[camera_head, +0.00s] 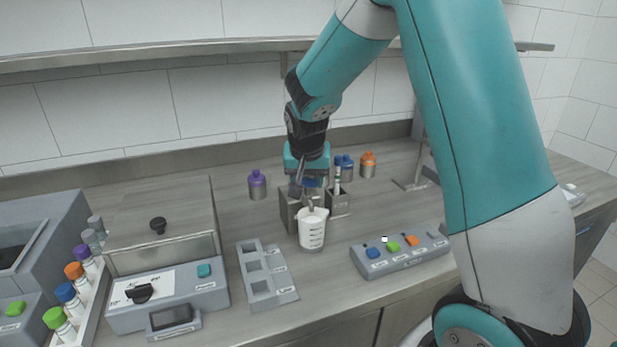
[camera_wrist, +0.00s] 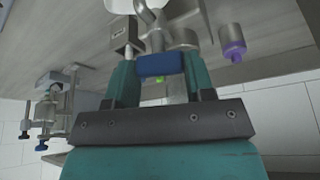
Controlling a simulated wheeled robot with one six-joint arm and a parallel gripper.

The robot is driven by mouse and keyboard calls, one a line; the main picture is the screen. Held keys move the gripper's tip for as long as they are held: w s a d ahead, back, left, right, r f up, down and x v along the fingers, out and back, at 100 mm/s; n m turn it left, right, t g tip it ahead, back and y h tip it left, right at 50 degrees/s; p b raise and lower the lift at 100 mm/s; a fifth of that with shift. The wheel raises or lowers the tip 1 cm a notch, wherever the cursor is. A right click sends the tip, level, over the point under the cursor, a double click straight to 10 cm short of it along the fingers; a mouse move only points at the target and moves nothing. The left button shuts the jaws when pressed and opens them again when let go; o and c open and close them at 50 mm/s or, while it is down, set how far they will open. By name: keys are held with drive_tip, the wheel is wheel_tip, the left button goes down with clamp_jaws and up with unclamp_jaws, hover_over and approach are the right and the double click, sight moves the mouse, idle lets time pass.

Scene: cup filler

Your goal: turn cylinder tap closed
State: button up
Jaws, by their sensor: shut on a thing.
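The blue tap handle (camera_wrist: 160,65) lies crosswise between the two teal fingers of my gripper (camera_wrist: 156,78) in the wrist view, touching both. A grey metal spout (camera_wrist: 150,14) curves beyond it. In the head view my gripper (camera_head: 309,180) points down over the counter, with a bit of the blue handle (camera_head: 312,183) showing at the fingers. A white measuring cup (camera_head: 312,230) stands upright below the spout. Its rim also shows at the top of the wrist view (camera_wrist: 175,4). The tap's body is mostly hidden by my gripper, and the liquid level is unclear.
A purple-capped bottle (camera_head: 257,185) stands left of the tap; an orange-capped bottle (camera_head: 368,164) stands right. A grey button panel (camera_head: 400,262) and an empty slotted rack (camera_head: 268,290) lie in front. A clear-sided machine (camera_head: 160,245) and a vial rack fill the left. Counter between is clear.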

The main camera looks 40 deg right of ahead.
drive_tip(key=n+y, duration=0.1)
drive_tip(key=n, duration=0.3)
drive_tip(key=shift+d+n+t, duration=0.1)
drive_tip(key=shift+n+t, duration=0.2)
drive_tip(key=o, duration=0.9)
drive_tip(key=v, duration=1.7)
drive_tip(key=shift+s+d+r+b, duration=0.2)
drive_tip(key=shift+s+d+b, duration=0.05)
drive_tip(key=shift+b, duration=0.15)
